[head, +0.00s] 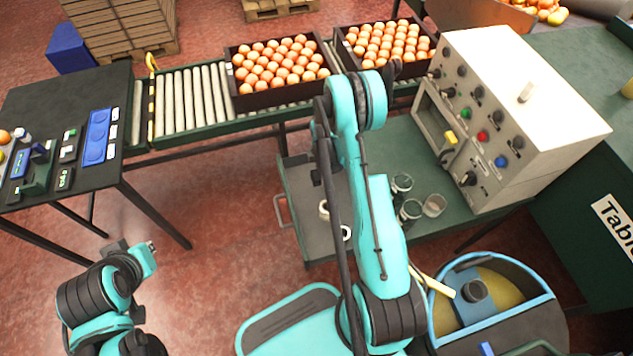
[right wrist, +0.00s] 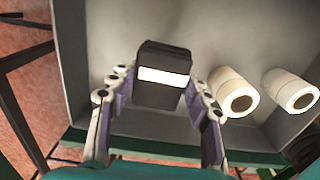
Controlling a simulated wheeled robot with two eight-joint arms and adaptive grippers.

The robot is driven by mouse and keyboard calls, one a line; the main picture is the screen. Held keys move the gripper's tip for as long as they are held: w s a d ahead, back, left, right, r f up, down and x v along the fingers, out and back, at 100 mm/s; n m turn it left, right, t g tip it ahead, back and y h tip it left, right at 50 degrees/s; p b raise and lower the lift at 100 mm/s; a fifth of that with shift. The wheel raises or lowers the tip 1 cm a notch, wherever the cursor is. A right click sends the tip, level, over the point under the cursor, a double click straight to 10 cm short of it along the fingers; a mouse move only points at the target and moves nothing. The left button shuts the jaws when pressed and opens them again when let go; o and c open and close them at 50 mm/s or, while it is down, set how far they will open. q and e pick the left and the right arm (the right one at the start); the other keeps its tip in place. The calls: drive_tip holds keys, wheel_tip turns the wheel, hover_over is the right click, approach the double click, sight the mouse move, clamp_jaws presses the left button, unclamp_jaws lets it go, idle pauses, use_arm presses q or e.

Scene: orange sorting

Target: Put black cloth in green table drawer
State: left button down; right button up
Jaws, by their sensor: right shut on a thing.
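The green table (head: 395,145) has its grey drawer (head: 303,215) pulled open at the left; the drawer floor also shows in the right wrist view (right wrist: 90,70). My right gripper (right wrist: 160,90) is shut on a black, block-shaped folded bundle with a white band, which looks like the black cloth (right wrist: 165,57). It holds the bundle over the drawer floor; I cannot tell whether they touch.
Two white rolls (right wrist: 238,90) (right wrist: 290,92) lie in the drawer, right of the cloth in the wrist view. Glass jars (head: 410,210) and a control box (head: 510,110) stand on the green table. Crates of oranges (head: 265,98) sit on the roller conveyor (head: 185,100) behind.

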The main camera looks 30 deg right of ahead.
sight(315, 171)
drive_tip(key=w+f, duration=0.1)
drive_tip(key=w+a+f, duration=0.1)
drive_tip(key=w, duration=0.1)
drive_tip(key=shift+w+b, duration=0.1)
drive_tip(key=shift+b, duration=0.3)
wheel_tip(315, 171, down, 4)
drive_tip(key=shift+f+b, duration=0.15)
drive_tip(key=shift+b, duration=0.9)
drive_tip(key=o, duration=1.2)
drive_tip(key=shift+c, duration=0.2)
